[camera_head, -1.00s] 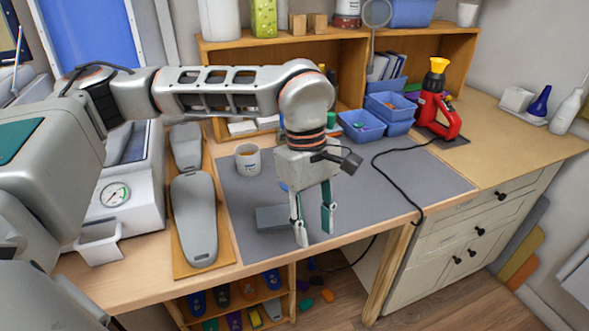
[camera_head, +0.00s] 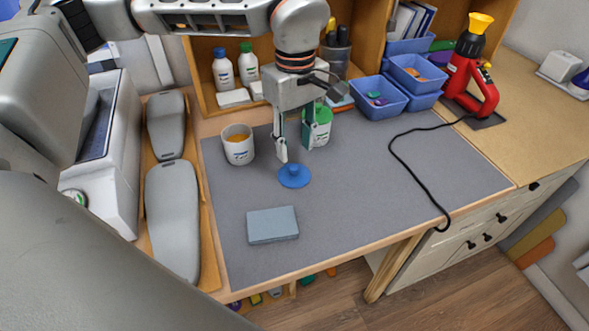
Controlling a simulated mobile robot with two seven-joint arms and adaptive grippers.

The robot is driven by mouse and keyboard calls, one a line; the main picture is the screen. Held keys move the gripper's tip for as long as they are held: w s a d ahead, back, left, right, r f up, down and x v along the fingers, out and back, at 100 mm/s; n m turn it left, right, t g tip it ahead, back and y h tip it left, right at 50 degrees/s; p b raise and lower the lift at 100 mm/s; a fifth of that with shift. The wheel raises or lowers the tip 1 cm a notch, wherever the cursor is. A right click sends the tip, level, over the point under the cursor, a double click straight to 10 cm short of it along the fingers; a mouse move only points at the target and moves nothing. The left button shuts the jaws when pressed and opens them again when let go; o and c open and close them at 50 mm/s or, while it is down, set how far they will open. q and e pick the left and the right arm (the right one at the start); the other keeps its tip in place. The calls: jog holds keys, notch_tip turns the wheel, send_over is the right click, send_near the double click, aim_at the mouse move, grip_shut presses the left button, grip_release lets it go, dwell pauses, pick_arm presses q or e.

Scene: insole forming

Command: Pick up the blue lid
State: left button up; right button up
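The blue lid (camera_head: 294,177) is a small round disc with a raised knob in its middle. It lies on the grey mat (camera_head: 380,180) and is in full view. My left gripper (camera_head: 294,153) points down with its two fingers apart and nothing between them. Its fingertips show just above the lid in the picture; I cannot tell their exact height over the mat. My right gripper is not in view.
A grey block (camera_head: 272,225) lies in front of the lid. A black cable (camera_head: 410,165) crosses the mat's right side.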

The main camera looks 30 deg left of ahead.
aim_at(294, 167)
pick_arm(q)
jog(key=f, duration=0.6)
jog(key=shift+w+a, duration=0.1)
jog(key=shift+a, duration=0.1)
jog(key=shift+c, duration=0.3)
grip_shut()
